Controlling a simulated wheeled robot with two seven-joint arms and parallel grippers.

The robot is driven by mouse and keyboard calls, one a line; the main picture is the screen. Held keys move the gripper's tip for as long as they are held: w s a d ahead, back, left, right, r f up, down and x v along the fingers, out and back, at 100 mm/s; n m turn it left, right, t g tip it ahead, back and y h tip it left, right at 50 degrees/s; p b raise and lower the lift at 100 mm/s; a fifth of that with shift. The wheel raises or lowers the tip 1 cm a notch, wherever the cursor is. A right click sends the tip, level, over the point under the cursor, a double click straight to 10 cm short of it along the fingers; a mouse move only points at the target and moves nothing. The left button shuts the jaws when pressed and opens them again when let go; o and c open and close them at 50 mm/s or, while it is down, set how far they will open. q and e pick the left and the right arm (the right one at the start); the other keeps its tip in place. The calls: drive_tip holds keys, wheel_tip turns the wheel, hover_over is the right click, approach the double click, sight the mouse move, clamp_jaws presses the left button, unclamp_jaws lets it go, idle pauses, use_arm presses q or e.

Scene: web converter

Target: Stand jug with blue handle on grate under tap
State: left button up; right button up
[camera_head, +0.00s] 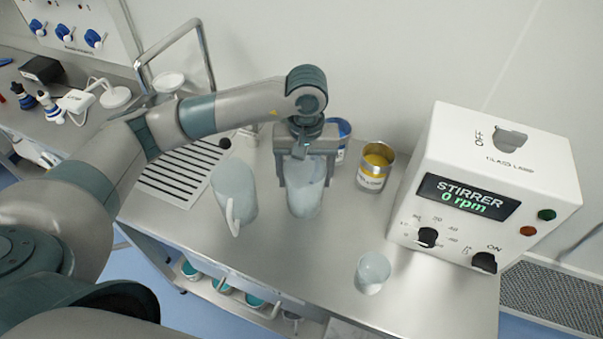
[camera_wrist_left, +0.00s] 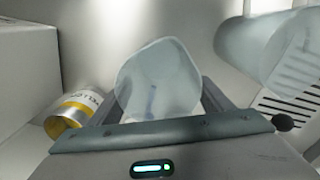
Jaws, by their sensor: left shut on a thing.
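My left gripper (camera_head: 304,180) is shut on a pale translucent jug (camera_head: 304,202), one finger on each side. The jug also shows between the fingers in the left wrist view (camera_wrist_left: 160,75). A faint bluish streak shows through its wall there; its handle is not clearly visible. A second translucent jug (camera_head: 233,180) with a white handle (camera_head: 232,217) stands to its left, beside the slotted grate (camera_head: 182,172). A bent metal pipe (camera_head: 203,50), perhaps the tap, rises behind the grate. I cannot tell whether the held jug touches the table. My right gripper is out of view.
A yellow-banded can (camera_head: 374,168) and a blue-rimmed can (camera_head: 341,135) stand right of the held jug. A white stirrer box (camera_head: 490,190) fills the right side, with a small clear beaker (camera_head: 372,272) before it. The second jug stands between the held jug and the grate.

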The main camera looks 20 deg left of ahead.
use_arm(q)
drive_tip(key=shift+f, duration=0.2)
drive_tip(key=o, duration=1.2)
drive_tip(key=shift+r, duration=0.4)
wheel_tip(320, 180, up, 12)
drive_tip(key=b, duration=0.4)
drive_tip(key=shift+f+b, duration=0.2)
drive_tip(key=shift+b, duration=0.15)
